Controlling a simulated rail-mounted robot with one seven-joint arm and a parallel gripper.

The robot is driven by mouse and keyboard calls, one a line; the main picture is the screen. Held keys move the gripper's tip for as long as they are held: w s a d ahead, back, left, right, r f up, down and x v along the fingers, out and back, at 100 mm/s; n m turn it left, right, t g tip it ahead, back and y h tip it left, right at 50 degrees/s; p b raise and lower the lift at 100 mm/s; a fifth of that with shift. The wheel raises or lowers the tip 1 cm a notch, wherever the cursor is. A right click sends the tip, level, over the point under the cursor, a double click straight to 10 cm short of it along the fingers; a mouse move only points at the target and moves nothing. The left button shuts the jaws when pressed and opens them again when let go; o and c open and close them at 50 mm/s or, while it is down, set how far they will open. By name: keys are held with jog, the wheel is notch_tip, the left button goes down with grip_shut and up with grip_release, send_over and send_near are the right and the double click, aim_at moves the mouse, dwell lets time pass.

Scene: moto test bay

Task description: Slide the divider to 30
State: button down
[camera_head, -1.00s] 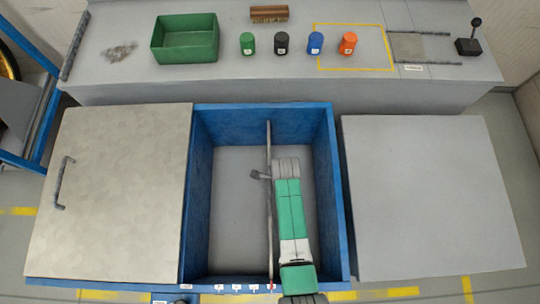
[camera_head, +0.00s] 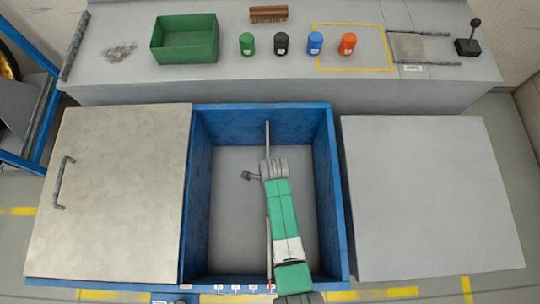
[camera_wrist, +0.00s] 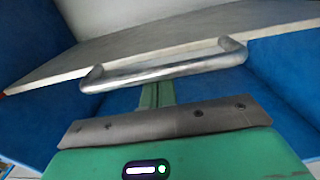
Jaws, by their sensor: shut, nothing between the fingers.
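The divider (camera_head: 267,140) is a thin upright panel running front to back inside the blue bin (camera_head: 341,215). Its near end stands by the rightmost small label on the front rim, beside a red mark; the label figures are too small to read. In the wrist view a pale panel, apparently the divider (camera_wrist: 190,35), carries a metal bar handle (camera_wrist: 165,70).
A metal lid (camera_head: 120,195) covers the left and a grey surface (camera_head: 430,195) lies right. On the back bench stand a green box (camera_head: 185,45), several coloured canisters (camera_head: 315,43) and a lever (camera_head: 468,45). The bin floor left of the divider is clear.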

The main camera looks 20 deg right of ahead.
jog(key=shift+w+a, duration=0.25)
jog(key=shift+a, duration=0.55)
jog(key=shift+w+a, duration=0.3)
jog(key=shift+a, duration=0.45)
jog(key=shift+w+a, duration=0.25)
jog(key=shift+a, duration=0.55)
jog(key=shift+w+a, duration=0.75)
jog(key=shift+a, duration=1.45)
notch_tip(320, 180, up, 10)
jog(key=d+p, duration=0.1)
jog(key=p, duration=0.8)
jog(key=shift+s+d+p, duration=0.25)
jog(key=shift+p, duration=0.1)
